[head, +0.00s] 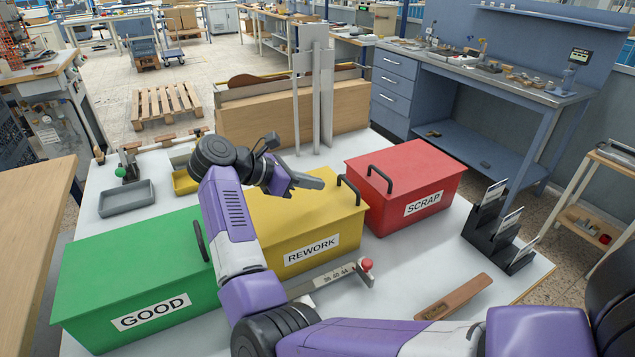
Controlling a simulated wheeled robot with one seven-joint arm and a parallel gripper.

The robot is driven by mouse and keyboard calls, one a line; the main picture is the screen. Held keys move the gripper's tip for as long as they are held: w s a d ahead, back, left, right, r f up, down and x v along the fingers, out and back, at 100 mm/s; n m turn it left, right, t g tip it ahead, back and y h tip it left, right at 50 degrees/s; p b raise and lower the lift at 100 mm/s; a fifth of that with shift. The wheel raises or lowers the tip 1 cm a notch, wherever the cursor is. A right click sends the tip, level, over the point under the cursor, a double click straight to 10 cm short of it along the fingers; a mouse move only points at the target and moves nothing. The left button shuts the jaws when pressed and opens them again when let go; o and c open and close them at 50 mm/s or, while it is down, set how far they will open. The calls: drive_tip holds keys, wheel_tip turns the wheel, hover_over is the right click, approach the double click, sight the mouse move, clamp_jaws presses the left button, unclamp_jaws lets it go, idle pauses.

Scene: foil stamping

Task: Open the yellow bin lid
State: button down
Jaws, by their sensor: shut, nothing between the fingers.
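The yellow bin (325,236) stands in the middle of the white table, with a "REWORK" label on its front. Its lid (290,218) lies shut on top. A black handle (349,188) stands up at the lid's right end. My gripper (318,184) is shut and empty, above the far part of the lid, to the left of the handle and apart from it as far as I can tell. My purple and white arm crosses in front of the bin's left side and hides part of the lid.
The green "GOOD" bin (130,275) stands on the left and the red "SCRAP" bin (405,185) on the right, both with lids shut. A grey upright post (314,90) stands behind the yellow bin. A ruler stop with a red knob (340,276) and black card holder (490,240) are in front.

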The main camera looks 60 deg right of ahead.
sight(338, 196)
drive_tip(key=p+x, duration=0.2)
drive_tip(key=x, duration=0.6)
drive_tip(key=shift+s+d, duration=0.1)
drive_tip(key=shift+d, duration=0.05)
